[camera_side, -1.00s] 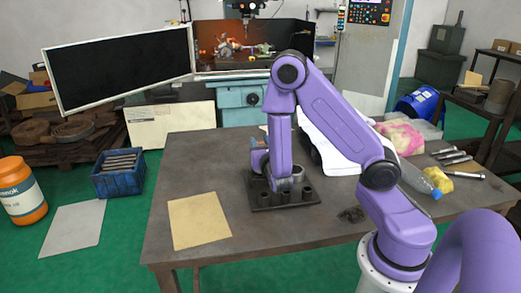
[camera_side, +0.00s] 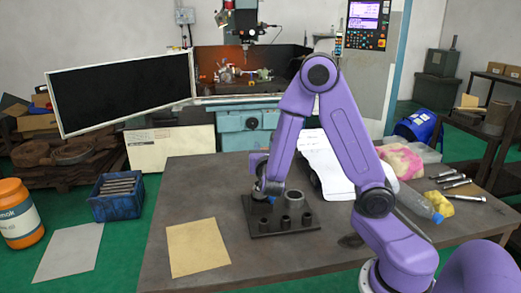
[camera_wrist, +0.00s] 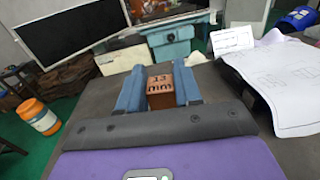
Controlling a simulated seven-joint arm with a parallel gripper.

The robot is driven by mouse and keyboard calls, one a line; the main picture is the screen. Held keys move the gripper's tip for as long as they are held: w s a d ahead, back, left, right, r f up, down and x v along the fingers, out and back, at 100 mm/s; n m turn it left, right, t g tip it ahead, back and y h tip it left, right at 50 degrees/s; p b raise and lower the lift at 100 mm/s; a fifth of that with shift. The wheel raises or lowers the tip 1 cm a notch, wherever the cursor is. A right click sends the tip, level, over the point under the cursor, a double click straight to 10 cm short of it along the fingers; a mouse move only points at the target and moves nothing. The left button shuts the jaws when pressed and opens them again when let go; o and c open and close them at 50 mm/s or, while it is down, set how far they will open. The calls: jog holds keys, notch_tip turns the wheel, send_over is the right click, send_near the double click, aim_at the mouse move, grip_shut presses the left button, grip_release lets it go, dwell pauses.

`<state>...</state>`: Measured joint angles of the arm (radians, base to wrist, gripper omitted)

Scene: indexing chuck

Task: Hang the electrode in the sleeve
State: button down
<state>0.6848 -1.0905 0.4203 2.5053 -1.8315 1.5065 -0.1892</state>
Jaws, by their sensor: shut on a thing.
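The electrode is a copper-brown block (camera_wrist: 160,92) with dark engraved marks on its end face. In the wrist view it sits between the two blue fingers of my gripper (camera_wrist: 159,90), which are shut on it. In the side view my gripper (camera_side: 270,192) is low over the back left of a dark fixture plate (camera_side: 258,234), and the electrode cannot be made out there. A light grey ring (camera_side: 293,198), which looks like the sleeve, stands upright on the plate just right of my gripper. Whether the electrode touches the plate is hidden.
Several short dark sockets (camera_side: 285,222) stand along the plate's front. A tan sheet (camera_side: 197,247) lies left of the plate. White papers (camera_side: 322,160) lie behind right; a plastic bottle (camera_side: 418,203) and metal tools lie farther right.

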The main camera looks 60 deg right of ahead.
jog(key=s+a+f+m+g+h, duration=0.1)
jog(key=s+a+f+m+g, duration=0.1)
jog(key=s+m+g, duration=0.3)
jog(key=s+a+f+m+g+h, duration=0.2)
jog(key=s+m+g, duration=0.3)
jog(key=g, duration=0.6)
jog(key=shift+s+a+f, duration=0.4)
jog(key=shift+f, duration=0.5)
jog(key=shift+f, duration=0.1)
jog(key=shift+f, duration=2.6)
jog(key=shift+f, duration=1.7)
jog(key=c, duration=0.7)
grip_release()
